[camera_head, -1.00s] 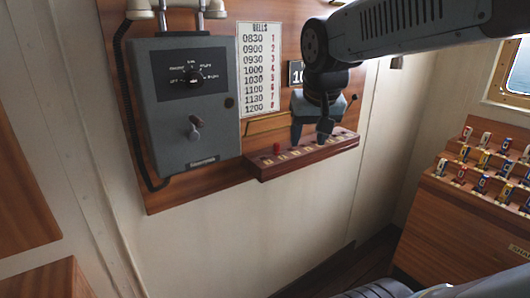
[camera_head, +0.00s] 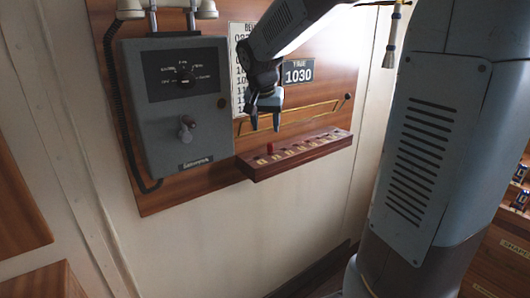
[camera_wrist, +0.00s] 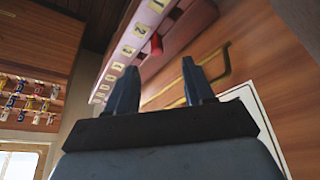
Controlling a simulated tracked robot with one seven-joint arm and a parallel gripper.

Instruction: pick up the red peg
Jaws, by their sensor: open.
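The red peg (camera_head: 270,147) stands upright at the left part of a wooden ledge (camera_head: 298,158) fixed low on the wall panel. In the wrist view the peg (camera_wrist: 156,44) shows ahead of my fingers, beyond the gap between them, on the ledge with its numbered labels. My gripper (camera_head: 265,122) is open and empty, its fingers pointing down above and near the peg in the head view. It also shows in the wrist view (camera_wrist: 160,82), with both dark fingers apart. I cannot tell the exact distance to the peg.
A grey telephone box (camera_head: 178,105) with a knob and handset hangs left of the ledge. A "TIME 1030" sign (camera_head: 298,72) and a bells chart (camera_head: 238,85) are on the panel behind my arm. A brass rail (camera_wrist: 205,75) runs beside the ledge. Wall below is clear.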

